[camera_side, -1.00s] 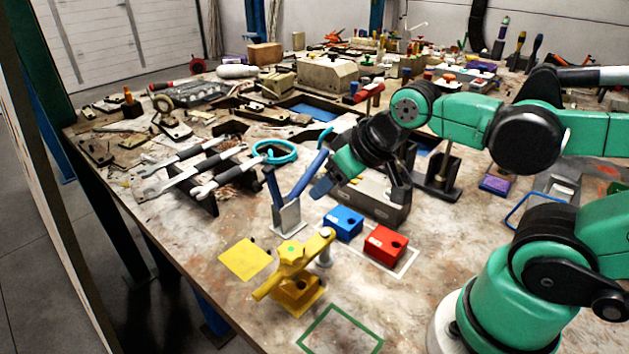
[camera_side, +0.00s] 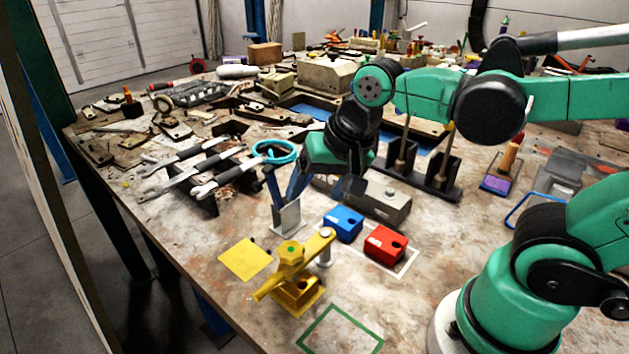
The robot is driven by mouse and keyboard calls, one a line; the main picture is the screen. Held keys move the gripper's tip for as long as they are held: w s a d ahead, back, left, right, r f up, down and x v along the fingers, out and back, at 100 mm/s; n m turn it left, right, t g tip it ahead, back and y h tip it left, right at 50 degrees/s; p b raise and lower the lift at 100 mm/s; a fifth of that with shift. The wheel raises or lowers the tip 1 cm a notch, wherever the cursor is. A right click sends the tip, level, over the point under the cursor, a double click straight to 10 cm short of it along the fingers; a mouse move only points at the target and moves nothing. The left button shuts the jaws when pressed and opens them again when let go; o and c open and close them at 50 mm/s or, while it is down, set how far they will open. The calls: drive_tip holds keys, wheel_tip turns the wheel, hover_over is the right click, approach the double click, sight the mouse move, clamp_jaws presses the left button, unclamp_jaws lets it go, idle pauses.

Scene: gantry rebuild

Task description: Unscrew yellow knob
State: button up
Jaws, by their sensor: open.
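The yellow knob (camera_side: 291,251), with a green dot on top, sits on a yellow fixture (camera_side: 297,291) with a bar across it, near the front of the bench. My gripper (camera_side: 327,188) points down behind the fixture, above and behind the blue block (camera_side: 343,224). It is open and apart from the knob. Its fingers are dark and partly blend into the things behind them, and nothing shows between them.
Blue-handled pliers (camera_side: 272,187) stand in a metal holder (camera_side: 286,217) close to my gripper's left. A red block (camera_side: 385,245) is beside the blue one. A grey metal block (camera_side: 383,200) is behind them. A yellow square (camera_side: 245,259) and green outline (camera_side: 341,329) are empty.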

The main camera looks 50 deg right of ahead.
sight(291, 249)
drive_tip(key=a+m+g, duration=0.1)
drive_tip(key=m, duration=0.2)
drive_tip(key=a+m+g, duration=0.1)
drive_tip(key=a+m, duration=0.1)
drive_tip(key=m, duration=0.2)
drive_tip(key=a+m+g, duration=0.1)
drive_tip(key=m, duration=0.2)
drive_tip(key=shift+w+a+m+g, duration=0.1)
drive_tip(key=shift+a+m+g, duration=0.2)
drive_tip(key=shift+m+g, duration=0.1)
drive_tip(key=m, duration=0.1)
drive_tip(key=a+m+g, duration=0.1)
drive_tip(key=m, duration=0.1)
drive_tip(key=shift+a+f+h, duration=0.1)
drive_tip(key=shift+f+h, duration=0.05)
drive_tip(key=shift+h, duration=0.15)
drive_tip(key=shift+f, duration=2.75)
clamp_jaws()
